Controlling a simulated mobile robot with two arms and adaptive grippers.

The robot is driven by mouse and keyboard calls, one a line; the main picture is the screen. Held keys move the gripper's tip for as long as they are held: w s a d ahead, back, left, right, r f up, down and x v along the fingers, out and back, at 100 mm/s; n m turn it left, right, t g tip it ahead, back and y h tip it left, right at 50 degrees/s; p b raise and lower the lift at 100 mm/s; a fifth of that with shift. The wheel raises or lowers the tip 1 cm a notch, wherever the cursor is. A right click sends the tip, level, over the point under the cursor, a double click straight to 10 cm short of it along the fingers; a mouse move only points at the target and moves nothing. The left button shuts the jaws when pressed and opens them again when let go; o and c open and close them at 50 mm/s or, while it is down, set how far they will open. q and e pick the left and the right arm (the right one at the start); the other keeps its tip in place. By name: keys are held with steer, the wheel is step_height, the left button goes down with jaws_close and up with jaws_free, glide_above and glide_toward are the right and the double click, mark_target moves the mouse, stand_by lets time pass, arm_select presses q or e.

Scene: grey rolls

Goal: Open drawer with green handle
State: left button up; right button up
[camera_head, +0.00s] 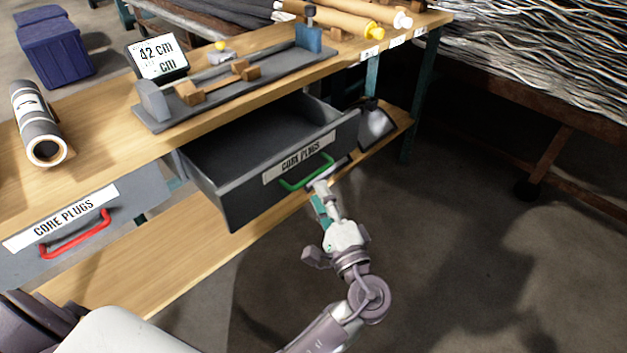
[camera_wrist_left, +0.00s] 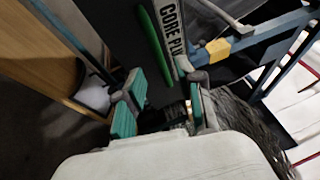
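The grey drawer (camera_head: 232,186) with the green handle (camera_head: 307,176) stands pulled well out from under the workbench, and its inside looks empty. Its front carries a "CORE PLUGS" label (camera_head: 298,161). My left gripper (camera_head: 320,186) is at the right end of the green handle, in front of the drawer. In the left wrist view its two teal-padded fingers (camera_wrist_left: 165,88) stand wide apart, with the green handle (camera_wrist_left: 152,45) just beyond and between their tips. They are not closed on it. My right gripper is in neither view.
A second drawer with a red handle (camera_head: 75,234) is shut at the left. The workbench (camera_head: 95,118) bears a measuring jig (camera_head: 230,82), a display (camera_head: 158,57) and a grey roll (camera_head: 38,122). A lower shelf (camera_head: 165,257) runs beneath. The floor at right is clear.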

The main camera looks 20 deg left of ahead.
arm_select(q)
steer(key=v, duration=0.6)
steer(key=shift+s, duration=0.15)
